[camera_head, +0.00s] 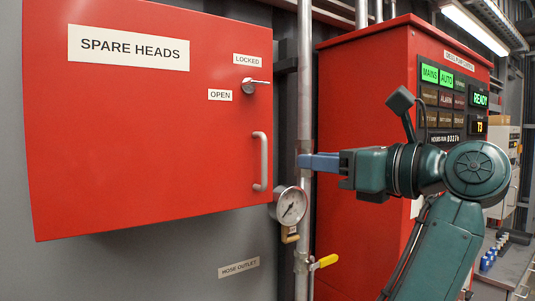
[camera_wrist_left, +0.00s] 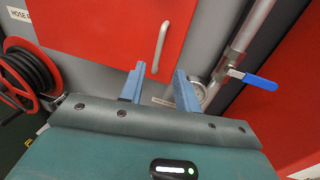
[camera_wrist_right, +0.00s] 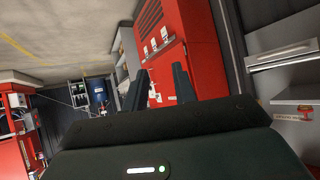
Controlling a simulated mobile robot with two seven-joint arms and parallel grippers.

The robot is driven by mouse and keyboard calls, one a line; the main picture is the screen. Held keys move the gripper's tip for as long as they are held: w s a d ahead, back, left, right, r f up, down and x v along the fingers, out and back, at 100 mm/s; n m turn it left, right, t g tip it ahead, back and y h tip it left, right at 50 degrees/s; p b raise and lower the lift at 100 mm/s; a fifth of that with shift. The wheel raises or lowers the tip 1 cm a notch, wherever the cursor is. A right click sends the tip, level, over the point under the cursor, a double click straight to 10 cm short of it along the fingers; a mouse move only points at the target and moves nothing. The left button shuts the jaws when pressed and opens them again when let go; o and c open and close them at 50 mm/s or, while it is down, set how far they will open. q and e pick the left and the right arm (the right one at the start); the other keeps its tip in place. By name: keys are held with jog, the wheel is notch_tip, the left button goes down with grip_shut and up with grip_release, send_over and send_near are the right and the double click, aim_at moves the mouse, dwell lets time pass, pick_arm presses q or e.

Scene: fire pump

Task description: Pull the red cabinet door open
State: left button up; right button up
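The red cabinet door (camera_head: 130,130), labelled SPARE HEADS, fills the left of the head view and looks closed. Its grey vertical pull handle (camera_head: 261,161) is near the right edge. My right gripper (camera_wrist_right: 162,69) is open and empty, away from the door.
A vertical pipe (camera_head: 304,90) runs right of the door, near my left fingers. A pressure gauge (camera_head: 291,205) sits below the handle, with a yellow valve lever (camera_head: 325,261) lower. A red control panel cabinet (camera_head: 355,110) stands right. A hose reel (camera_wrist_left: 28,75) shows in the left wrist view.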

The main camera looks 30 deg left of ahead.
aim_at(266, 155)
pick_arm(q)
jog(key=a+p, duration=0.1)
jog(key=a, duration=0.2)
jog(key=w+a, duration=0.1)
jog(key=a, duration=0.3)
jog(key=w+a+p, duration=0.1)
jog(key=a, duration=0.2)
jog(key=shift+a+p, duration=0.3)
jog(key=shift+a, duration=0.1)
jog(key=shift+c, duration=0.4)
grip_shut()
